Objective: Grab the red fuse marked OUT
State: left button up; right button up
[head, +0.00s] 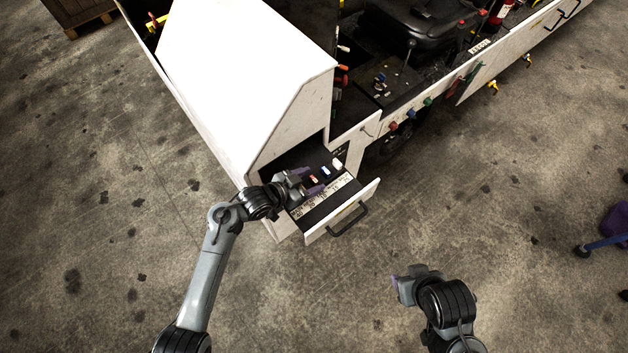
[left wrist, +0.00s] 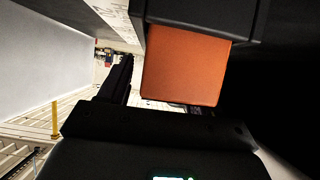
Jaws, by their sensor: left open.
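The open drawer (head: 352,212) of the white loader holds a small row of fuses on a dark panel. A red fuse (head: 314,179) sits nearest my left gripper (head: 308,181), which is open with its purple fingertips either side of it. In the left wrist view a large orange-red block (left wrist: 185,72) with dark pieces above it fills the upper middle, very close to the camera. The OUT mark cannot be read in either view. My right gripper (head: 402,287) is over the floor at the lower right, apart from the loader; its jaw opening is unclear.
A blue fuse (head: 326,171) and a white fuse (head: 337,163) lie further along the row. A label strip (head: 318,200) runs along the panel's front. The drawer's black handle (head: 348,220) sticks out. The concrete floor before the loader is clear.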

pick_arm(q)
jog(key=shift+w+d+f, duration=0.1)
jog(key=c, duration=1.1)
